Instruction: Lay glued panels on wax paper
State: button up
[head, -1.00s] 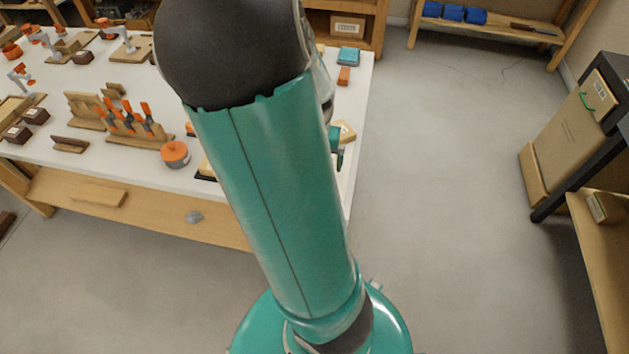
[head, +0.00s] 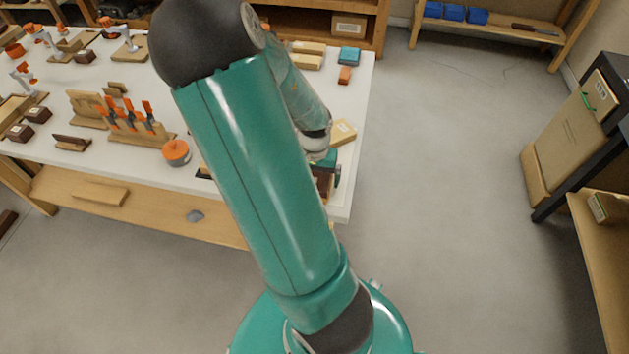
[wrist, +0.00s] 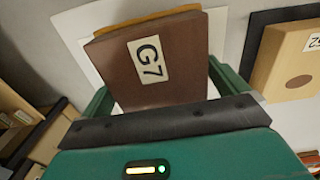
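A dark brown panel block labelled G7 (wrist: 155,60) lies between the fingers of my gripper (wrist: 165,95) in the wrist view. My arm hides part of the bench.
A tan block on a dark mat (wrist: 285,60) stands to the right in the wrist view. The white bench (head: 345,200) holds orange clamps (head: 130,115), an orange round container (head: 176,152), a turquoise block (head: 349,56) and several wooden pieces.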

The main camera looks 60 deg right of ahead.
jog(key=c, duration=1)
jog(key=shift+r, duration=0.15)
